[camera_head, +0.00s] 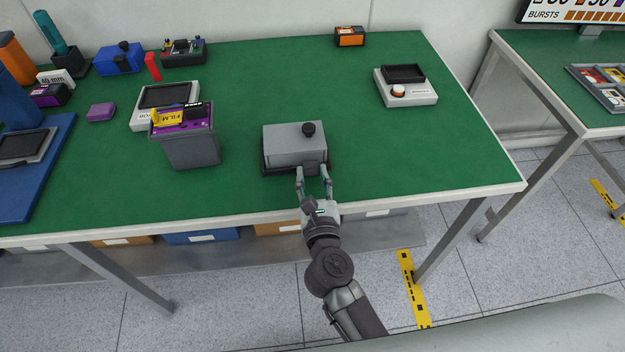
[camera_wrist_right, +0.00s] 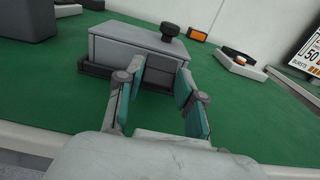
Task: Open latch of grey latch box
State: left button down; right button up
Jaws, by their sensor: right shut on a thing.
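The grey latch box (camera_head: 290,143) sits on the green table top near the front edge, its lid down, with a dark knob (camera_head: 308,129) on top. It also shows in the right wrist view (camera_wrist_right: 125,45). A dark grey latch (camera_wrist_right: 160,69) is on its front face. My right gripper (camera_head: 314,172) reaches in from the front, with its fingers on either side of the latch; in the right wrist view the fingers (camera_wrist_right: 155,90) are at the latch's two sides and shut on it. My left gripper is not in view.
A grey bin (camera_head: 192,150) with a yellow film pack stands left of the box. A white device (camera_head: 407,92) with an orange knob is at the back right. The green table (camera_head: 400,150) is clear right of the box. Several items crowd the left.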

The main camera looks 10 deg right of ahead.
jog(key=o, duration=1.2)
jog(key=shift+c, duration=0.2)
jog(key=s, duration=1.2)
jog(key=shift+r, duration=0.1)
